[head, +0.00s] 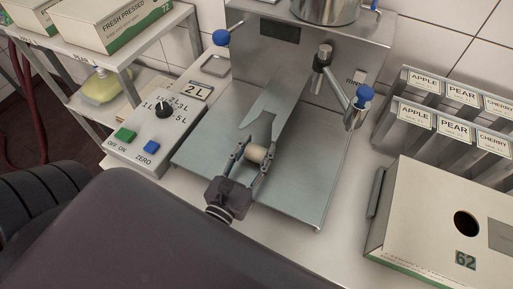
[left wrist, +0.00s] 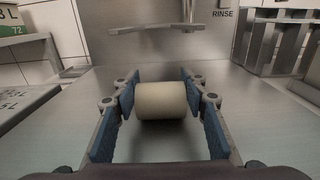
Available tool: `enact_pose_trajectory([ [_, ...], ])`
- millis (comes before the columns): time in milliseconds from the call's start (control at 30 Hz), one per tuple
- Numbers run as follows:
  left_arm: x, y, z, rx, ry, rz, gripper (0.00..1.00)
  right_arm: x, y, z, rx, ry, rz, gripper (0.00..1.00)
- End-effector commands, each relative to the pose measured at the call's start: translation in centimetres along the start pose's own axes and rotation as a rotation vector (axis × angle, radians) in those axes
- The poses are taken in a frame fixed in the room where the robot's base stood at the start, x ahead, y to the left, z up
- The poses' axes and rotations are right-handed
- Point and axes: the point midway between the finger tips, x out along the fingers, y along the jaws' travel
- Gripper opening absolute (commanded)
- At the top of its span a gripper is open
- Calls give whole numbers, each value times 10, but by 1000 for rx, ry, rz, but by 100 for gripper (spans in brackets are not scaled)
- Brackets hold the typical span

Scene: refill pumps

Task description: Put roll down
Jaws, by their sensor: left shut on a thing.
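A small cream-coloured roll (head: 257,153) is between the fingers of my left gripper (head: 251,155), over the steel plate of the filling machine (head: 300,190). In the left wrist view the roll (left wrist: 160,101) lies sideways, with a blue finger pad close at each end. My left gripper (left wrist: 161,105) is shut on it. I cannot tell whether the roll touches the plate. My right gripper is not in view.
A control box (head: 150,125) with a dial and green and blue buttons stands left of the plate. A carton marked 62 (head: 425,225) and a label rack (head: 450,120) stand at the right. A blue-knobbed lever (head: 352,103) juts out above the plate. The plate's front right is bare.

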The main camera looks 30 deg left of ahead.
Motion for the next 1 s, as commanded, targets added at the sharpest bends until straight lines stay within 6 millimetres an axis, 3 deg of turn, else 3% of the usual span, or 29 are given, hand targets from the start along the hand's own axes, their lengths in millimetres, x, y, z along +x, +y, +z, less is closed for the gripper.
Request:
enact_pose_trajectory([
  [67,0,0,-3,0,0,0,15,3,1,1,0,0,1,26],
  [100,0,0,-4,0,0,0,41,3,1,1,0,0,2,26],
  [267,0,0,-3,0,0,0,58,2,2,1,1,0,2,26],
  [633,-1,0,1,0,1,0,58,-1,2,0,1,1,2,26],
  [767,-18,-1,-4,1,4,-3,58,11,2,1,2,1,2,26],
  [1000,-65,-1,-6,1,6,-4,58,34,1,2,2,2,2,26],
])
